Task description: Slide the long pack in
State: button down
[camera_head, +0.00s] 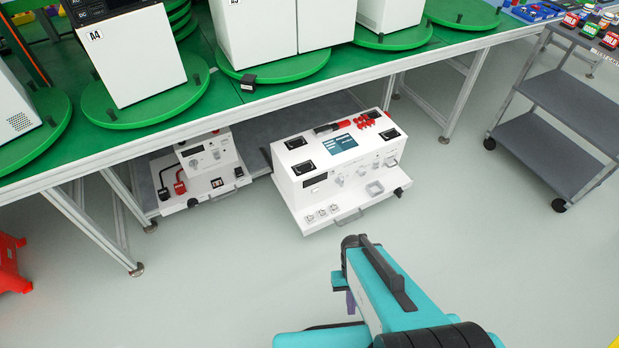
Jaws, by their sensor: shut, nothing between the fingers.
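A long white unit (312,183), the widest pack low under the bench, sits on a white pull-out tray (299,213) with a grey front handle (347,217). The tray's front part sticks out past the bench edge above the floor. The unit has dark sockets, a screen and red terminals on its top. My teal arm reaches in from the bottom of the head view and ends in front of the tray, to its lower right, with a visible gap. My gripper's fingers do not show.
A smaller white unit (209,152) with red and black plugs stands on another tray to the left. Green turntables (146,118) with white boxes line the bench above. Bench legs (95,233) flank the trays. A grey cart (566,132) stands right. The floor in front is clear.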

aim_at(304, 162)
jog(key=u, duration=0.65)
jog(key=k, duration=0.6)
jog(key=u, duration=0.65)
jog(key=i, duration=1)
jog(key=u, duration=0.05)
